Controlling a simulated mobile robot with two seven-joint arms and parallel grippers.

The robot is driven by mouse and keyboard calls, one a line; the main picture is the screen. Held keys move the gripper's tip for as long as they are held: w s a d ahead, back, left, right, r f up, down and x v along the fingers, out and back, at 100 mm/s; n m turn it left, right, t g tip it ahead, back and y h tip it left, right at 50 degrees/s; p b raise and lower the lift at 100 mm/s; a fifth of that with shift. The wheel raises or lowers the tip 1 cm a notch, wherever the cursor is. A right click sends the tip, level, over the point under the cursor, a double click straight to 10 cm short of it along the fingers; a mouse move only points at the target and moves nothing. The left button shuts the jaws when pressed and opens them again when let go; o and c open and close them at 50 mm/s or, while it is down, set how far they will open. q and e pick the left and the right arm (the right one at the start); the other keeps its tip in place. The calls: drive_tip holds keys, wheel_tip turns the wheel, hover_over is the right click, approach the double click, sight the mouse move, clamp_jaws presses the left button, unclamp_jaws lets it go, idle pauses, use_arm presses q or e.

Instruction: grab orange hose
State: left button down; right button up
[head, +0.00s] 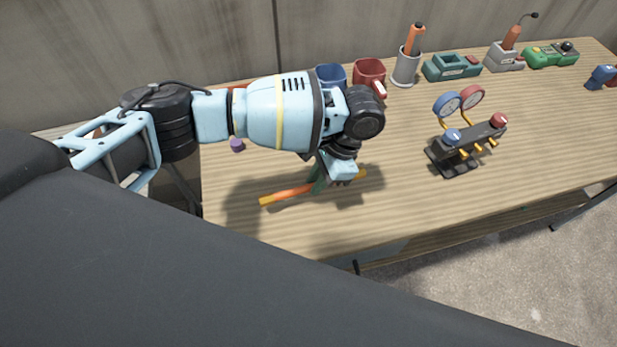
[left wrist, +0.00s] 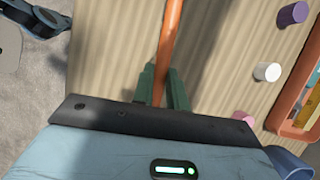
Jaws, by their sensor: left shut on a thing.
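The orange hose (head: 287,193) is a short, thin orange length with yellowish ends, near the front left of the wooden table. My left gripper (head: 319,184) reaches down over it, its green fingers shut around the hose's middle. Part of the hose is hidden behind the gripper in the head view. In the left wrist view the hose (left wrist: 171,35) runs up from between the two fingers (left wrist: 161,80). I cannot tell whether the hose touches the tabletop. My right gripper is not in view.
A gauge manifold (head: 463,147) with blue and red dials stands right of the hose. Blue (head: 331,76) and red (head: 369,74) mugs stand behind. Purple (left wrist: 292,14), white (left wrist: 267,72) and pink caps lie near an orange-edged tray (left wrist: 306,95). The front middle table is clear.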

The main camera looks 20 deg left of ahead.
use_arm(q)
drive_tip(key=s+d, duration=0.1)
drive_tip(key=d, duration=0.3)
drive_tip(key=s+d, duration=0.2)
drive_tip(key=d, duration=0.2)
drive_tip(key=s+d+r, duration=0.1)
drive_tip(key=s+d, duration=0.1)
drive_tip(key=d, duration=0.3)
drive_tip(key=shift+b, duration=0.35)
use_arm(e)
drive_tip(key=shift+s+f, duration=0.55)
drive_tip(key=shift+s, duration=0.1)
